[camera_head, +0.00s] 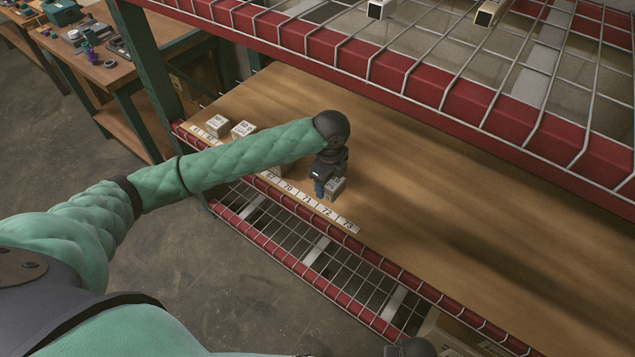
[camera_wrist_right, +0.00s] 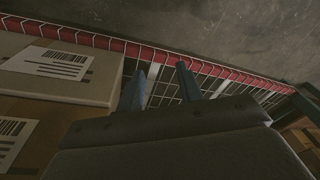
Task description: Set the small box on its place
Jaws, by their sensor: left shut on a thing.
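A small grey-white box (camera_head: 336,189) with dark print is at the front of the wooden shelf board (camera_head: 420,190), just behind the numbered label strip (camera_head: 307,201) near 71 and 72. My left gripper (camera_head: 324,183) points down and is shut on the box, hiding part of it. Whether the box touches the board is hard to tell. My right gripper shows in the right wrist view (camera_wrist_right: 160,85) with its two blue fingers apart and nothing between them. Only a dark piece of my right arm shows at the bottom of the head view.
Two small white boxes (camera_head: 242,130) (camera_head: 217,124) stand on the board's left end. A red-edged wire shelf (camera_head: 400,75) hangs above, with small items on it. Large cartons (camera_wrist_right: 60,70) lie beside my right gripper. The board's right side is clear.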

